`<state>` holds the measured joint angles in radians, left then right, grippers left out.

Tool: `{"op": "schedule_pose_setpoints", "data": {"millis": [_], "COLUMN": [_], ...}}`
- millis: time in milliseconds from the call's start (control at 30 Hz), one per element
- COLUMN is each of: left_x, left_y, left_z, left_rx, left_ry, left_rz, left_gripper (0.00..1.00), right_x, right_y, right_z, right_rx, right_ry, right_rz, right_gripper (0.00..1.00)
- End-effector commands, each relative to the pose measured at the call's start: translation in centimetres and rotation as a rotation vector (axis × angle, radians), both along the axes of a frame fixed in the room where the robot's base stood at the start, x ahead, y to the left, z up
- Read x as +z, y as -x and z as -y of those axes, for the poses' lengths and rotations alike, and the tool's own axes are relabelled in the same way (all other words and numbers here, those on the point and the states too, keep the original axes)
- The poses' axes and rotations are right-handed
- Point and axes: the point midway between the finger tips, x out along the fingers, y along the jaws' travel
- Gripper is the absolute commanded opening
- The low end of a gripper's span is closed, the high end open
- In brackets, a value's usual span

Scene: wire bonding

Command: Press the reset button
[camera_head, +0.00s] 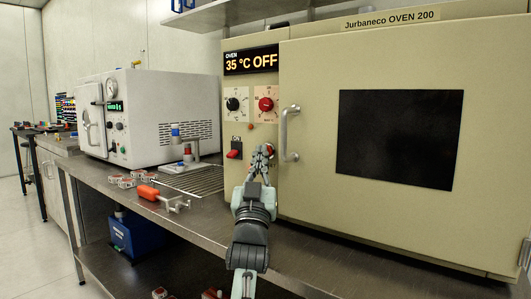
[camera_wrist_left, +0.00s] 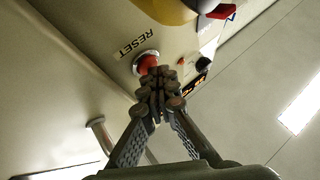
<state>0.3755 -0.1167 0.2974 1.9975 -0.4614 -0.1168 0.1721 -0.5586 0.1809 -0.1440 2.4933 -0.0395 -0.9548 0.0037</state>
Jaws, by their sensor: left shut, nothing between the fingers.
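The reset button is a red round cap (camera_wrist_left: 145,62) on a pale ring, beside a RESET label (camera_wrist_left: 136,46) in the left wrist view. My left gripper (camera_wrist_left: 160,88) is shut with nothing between its fingers. Its fingertips overlap the button's edge in that view; I cannot tell whether they touch it. In the head view my left gripper (camera_head: 264,152) is in front of the oven's control panel, left of the door handle, and mostly hides the button. My right gripper is not in view.
The beige oven (camera_head: 489,120) reads 35 °C OFF on its display (camera_head: 251,60). Its door handle (camera_head: 286,134) sticks out close to the right of my gripper. A red switch (camera_head: 234,153) and two knobs are nearby. An orange-handled tool (camera_head: 149,192) lies on the steel bench.

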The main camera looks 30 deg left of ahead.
Motion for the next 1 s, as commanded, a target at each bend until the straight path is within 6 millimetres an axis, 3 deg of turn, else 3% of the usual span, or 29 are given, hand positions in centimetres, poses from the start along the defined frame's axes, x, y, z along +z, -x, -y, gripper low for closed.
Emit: {"op": "schedule_pose_setpoints", "data": {"millis": [433,1000], "left_x": [0.0,-0.3], "left_y": [-0.1,1.5], "left_z": [0.0,0.0], "left_rx": [0.000,-0.002], "left_ry": [0.000,0.005], "left_rz": [-0.001,-0.005], "left_gripper": [0.00,0.00], "right_x": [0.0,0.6], "right_y": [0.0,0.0], "right_z": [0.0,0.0], "right_rx": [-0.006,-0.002], "right_ry": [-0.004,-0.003], "right_rz": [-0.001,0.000], "right_gripper": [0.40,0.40]}}
